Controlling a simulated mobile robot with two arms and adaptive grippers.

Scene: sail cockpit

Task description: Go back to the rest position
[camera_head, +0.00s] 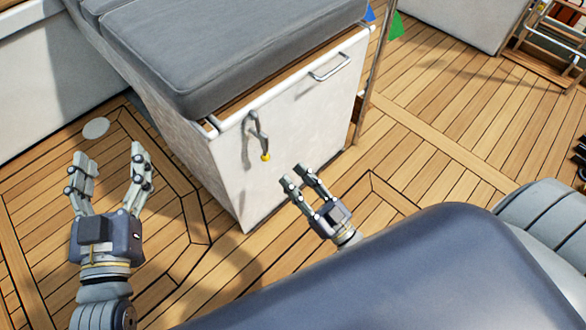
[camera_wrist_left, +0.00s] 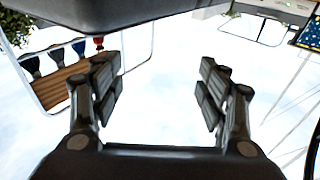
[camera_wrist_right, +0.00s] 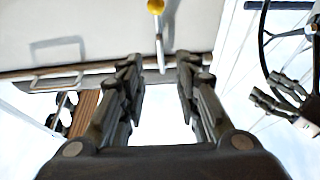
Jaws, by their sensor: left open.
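My left gripper (camera_head: 112,163) is open and empty above the wooden deck at the left, with its fingers pointing away from me. In the left wrist view its two fingers (camera_wrist_left: 161,82) stand wide apart with nothing between them. My right gripper (camera_head: 295,176) is in front of the white locker, near its lower front. In the right wrist view its fingers (camera_wrist_right: 160,65) are apart with an empty gap between them, narrower than the left gripper's gap. I cannot tell whether the right fingertips touch the locker.
The white locker (camera_head: 300,120) carries a grey cushion (camera_head: 220,45), a metal handle (camera_head: 330,67) and a grey lever with a yellow tip (camera_head: 265,156). A metal post (camera_head: 375,60) stands to its right. Open wooden deck (camera_head: 440,110) lies at the right.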

